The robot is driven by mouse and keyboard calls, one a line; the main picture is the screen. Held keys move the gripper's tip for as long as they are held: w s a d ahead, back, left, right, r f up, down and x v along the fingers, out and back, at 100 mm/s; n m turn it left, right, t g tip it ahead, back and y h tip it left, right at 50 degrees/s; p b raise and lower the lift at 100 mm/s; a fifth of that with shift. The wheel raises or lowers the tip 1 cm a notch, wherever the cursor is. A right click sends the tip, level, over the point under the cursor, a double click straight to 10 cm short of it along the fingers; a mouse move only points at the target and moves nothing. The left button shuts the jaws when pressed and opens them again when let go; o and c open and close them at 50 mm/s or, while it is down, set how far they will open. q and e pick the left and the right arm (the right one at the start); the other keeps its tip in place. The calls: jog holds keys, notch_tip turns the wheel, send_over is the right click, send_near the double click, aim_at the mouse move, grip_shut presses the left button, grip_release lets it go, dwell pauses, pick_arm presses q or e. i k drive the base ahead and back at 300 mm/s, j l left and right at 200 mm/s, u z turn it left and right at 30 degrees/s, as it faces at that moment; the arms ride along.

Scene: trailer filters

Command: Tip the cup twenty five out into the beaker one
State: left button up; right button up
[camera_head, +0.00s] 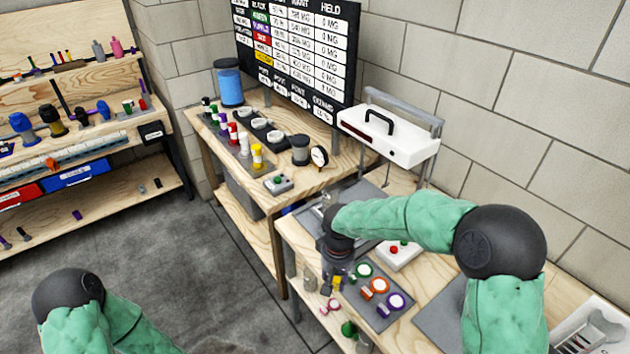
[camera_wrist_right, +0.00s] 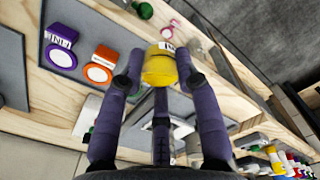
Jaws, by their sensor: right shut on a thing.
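My right gripper (camera_head: 336,272) is shut on a yellow cup (camera_wrist_right: 158,66) with a pale label, seen end-on between the fingers in the right wrist view. I cannot read its number. In the head view a bit of yellow (camera_head: 337,285) shows by the gripper, above the front left of the bench. A clear glass vessel (camera_head: 327,198), perhaps beaker one, stands behind the gripper, partly hidden by my right arm. My left arm enters at the lower left, its gripper out of frame.
Green (camera_head: 364,270), orange (camera_head: 380,286) and purple (camera_head: 396,301) labelled cups lie on a dark mat right of the gripper. A box with a red button (camera_head: 398,255) is behind them. A white machine with a black handle (camera_head: 388,135) stands at the back.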

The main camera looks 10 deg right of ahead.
aim_at(331, 190)
jog(key=i+j, duration=0.4)
jog(key=i+j+z, duration=0.1)
jog(key=i+j, duration=0.3)
jog(key=j, duration=0.2)
jog(key=i+j, duration=0.4)
jog(key=j, duration=0.15)
jog(key=i+j, duration=0.4)
jog(key=j, duration=0.15)
jog(key=l+z, duration=0.05)
